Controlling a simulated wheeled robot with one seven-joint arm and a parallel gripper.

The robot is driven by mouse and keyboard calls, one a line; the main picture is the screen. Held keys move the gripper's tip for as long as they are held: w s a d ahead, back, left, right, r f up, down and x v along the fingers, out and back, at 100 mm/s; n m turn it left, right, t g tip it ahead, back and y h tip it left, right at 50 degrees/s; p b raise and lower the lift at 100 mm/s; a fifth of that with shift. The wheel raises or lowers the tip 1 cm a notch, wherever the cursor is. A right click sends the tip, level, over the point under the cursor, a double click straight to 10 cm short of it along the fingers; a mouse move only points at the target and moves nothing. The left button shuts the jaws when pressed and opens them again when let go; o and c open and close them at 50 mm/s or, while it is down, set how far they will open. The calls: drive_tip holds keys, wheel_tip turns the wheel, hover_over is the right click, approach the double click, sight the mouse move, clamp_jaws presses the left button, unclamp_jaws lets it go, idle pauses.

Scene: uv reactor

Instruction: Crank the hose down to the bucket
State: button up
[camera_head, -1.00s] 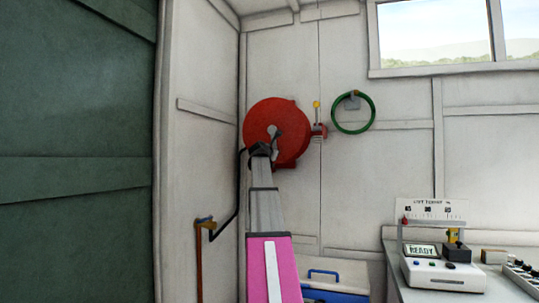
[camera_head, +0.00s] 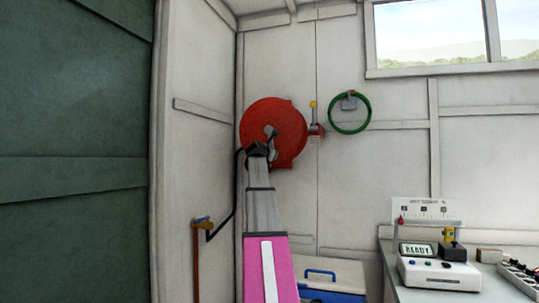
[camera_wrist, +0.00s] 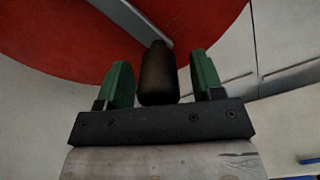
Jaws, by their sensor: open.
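A red hose reel (camera_head: 284,118) is mounted on the white wall, near the corner. A grey crank arm (camera_wrist: 135,18) lies across its face and carries a dark crank handle (camera_wrist: 158,78). My gripper (camera_wrist: 160,84) is open, with its green fingers on either side of the handle and gaps showing between them. In the head view my gripper (camera_head: 258,150) is small and dark in front of the reel's lower left.
A green coiled ring (camera_head: 333,116) hangs right of the reel. A dark pipe with a blue-handled valve (camera_head: 203,221) runs left of my arm. A blue-and-white box (camera_head: 345,276) stands below. A bench with a device reading READY (camera_head: 432,262) is at right.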

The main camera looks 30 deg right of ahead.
drive_tip(key=v, duration=1)
drive_tip(key=shift+s+a, duration=0.15)
drive_tip(key=shift+s, duration=0.05)
